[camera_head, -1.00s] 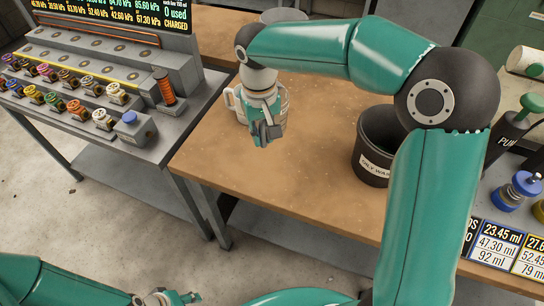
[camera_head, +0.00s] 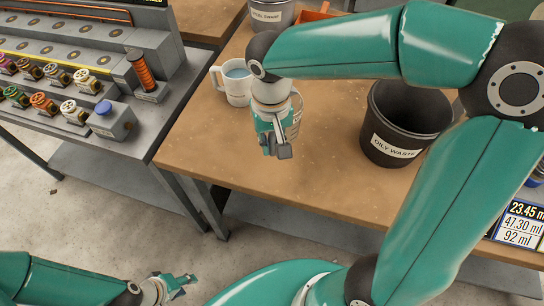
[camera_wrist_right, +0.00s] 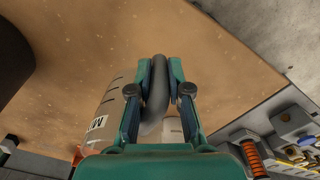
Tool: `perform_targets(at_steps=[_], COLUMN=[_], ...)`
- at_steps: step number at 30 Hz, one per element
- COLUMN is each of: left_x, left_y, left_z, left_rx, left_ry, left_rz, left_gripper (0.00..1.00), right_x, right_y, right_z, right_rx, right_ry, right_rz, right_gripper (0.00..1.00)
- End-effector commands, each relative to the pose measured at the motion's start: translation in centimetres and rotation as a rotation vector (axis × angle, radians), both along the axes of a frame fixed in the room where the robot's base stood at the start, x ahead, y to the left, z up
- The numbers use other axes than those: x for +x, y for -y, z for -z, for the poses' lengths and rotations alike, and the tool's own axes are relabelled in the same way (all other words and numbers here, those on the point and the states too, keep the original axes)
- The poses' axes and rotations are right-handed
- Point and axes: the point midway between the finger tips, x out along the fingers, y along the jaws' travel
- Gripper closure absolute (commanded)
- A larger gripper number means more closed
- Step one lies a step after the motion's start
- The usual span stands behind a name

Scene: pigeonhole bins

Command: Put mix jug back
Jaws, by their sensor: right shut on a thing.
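The mix jug is a clear grey jug with dark tick marks; in the head view only a slice (camera_head: 298,110) shows behind my right gripper (camera_head: 272,150). In the right wrist view the jug body (camera_wrist_right: 108,105) lies left of the fingers, with part of a label starting with M. My right gripper (camera_wrist_right: 158,75) is shut on the jug's dark handle (camera_wrist_right: 157,88). Whether the jug touches the table is hidden. My left gripper (camera_head: 178,285) is low at the lower left, away from the table; its jaws are too small to judge.
A white mug (camera_head: 236,88) with bluish liquid stands just left of the jug on the wooden table (camera_head: 225,145). A black oily waste bucket (camera_head: 395,150) stands to the right. A grey bin (camera_head: 270,18) and an orange tray (camera_head: 316,14) are behind. The table front is clear.

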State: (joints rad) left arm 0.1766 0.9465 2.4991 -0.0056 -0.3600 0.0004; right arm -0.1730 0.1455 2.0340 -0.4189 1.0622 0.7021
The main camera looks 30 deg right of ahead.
Motion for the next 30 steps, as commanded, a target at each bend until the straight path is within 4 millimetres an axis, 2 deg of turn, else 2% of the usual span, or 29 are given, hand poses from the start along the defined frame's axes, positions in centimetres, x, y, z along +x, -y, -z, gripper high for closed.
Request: perform_targets(at_steps=[3,8,15,27,28,30], left_x=[0.0,0.0,0.0,0.0,0.0,0.0], left_y=[0.0,0.0,0.0,0.0,0.0,0.0], left_z=[0.1,0.1,0.2,0.5,0.4,0.4], left_rx=[0.0,0.0,0.0,0.0,0.0,0.0], left_ry=[0.0,0.0,0.0,0.0,0.0,0.0], left_rz=[0.0,0.0,0.0,0.0,0.0,0.0], left_gripper=[0.6,0.6,0.6,0.6,0.6,0.6], right_x=[0.0,0.0,-0.1,0.0,0.0,0.0], right_y=[0.0,0.1,0.0,0.0,0.0,0.0], right_z=[1.5,2.5,5.8,6.5,6.4,6.3], right_rx=[0.0,-0.001,-0.001,0.001,0.001,0.001], right_ry=[-0.002,0.0,-0.003,0.001,0.001,0.001], right_rz=[-0.001,0.001,0.001,0.001,0.001,0.001], right_gripper=[1.0,1.0,1.0,1.0,0.79,0.68])
